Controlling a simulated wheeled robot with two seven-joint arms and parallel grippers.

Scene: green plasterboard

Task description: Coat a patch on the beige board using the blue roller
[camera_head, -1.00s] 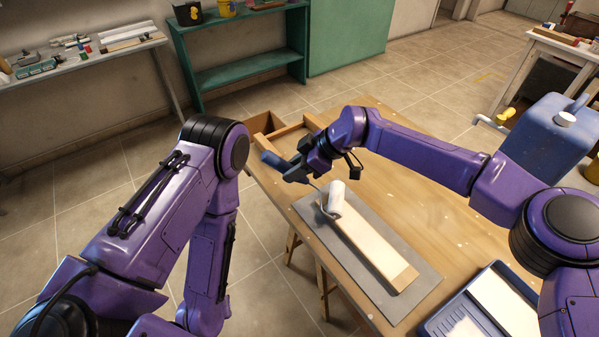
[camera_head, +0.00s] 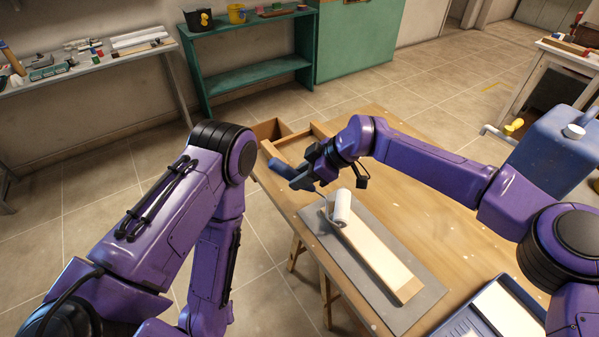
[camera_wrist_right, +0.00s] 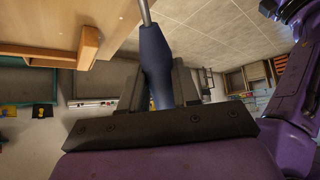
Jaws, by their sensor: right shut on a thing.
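My right gripper (camera_head: 304,172) is shut on the handle of the blue roller (camera_head: 284,170). The right wrist view also shows the blue handle (camera_wrist_right: 155,60) between the two fingers. The roller's white sleeve (camera_head: 342,207) is over the far end of the beige board (camera_head: 408,290); whether it touches cannot be told for certain. The board has a pale whitish stretch along its middle, and its near end is bare tan. It lies on a grey sheet (camera_head: 430,294) on the wooden table. My left arm hangs at the left, with its gripper out of view.
A blue paint tray (camera_head: 466,326) with white inside stands at the table's near right. A wooden frame (camera_head: 270,131) is at the table's far left corner. A blue jerrycan (camera_head: 555,150) stands to the right.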

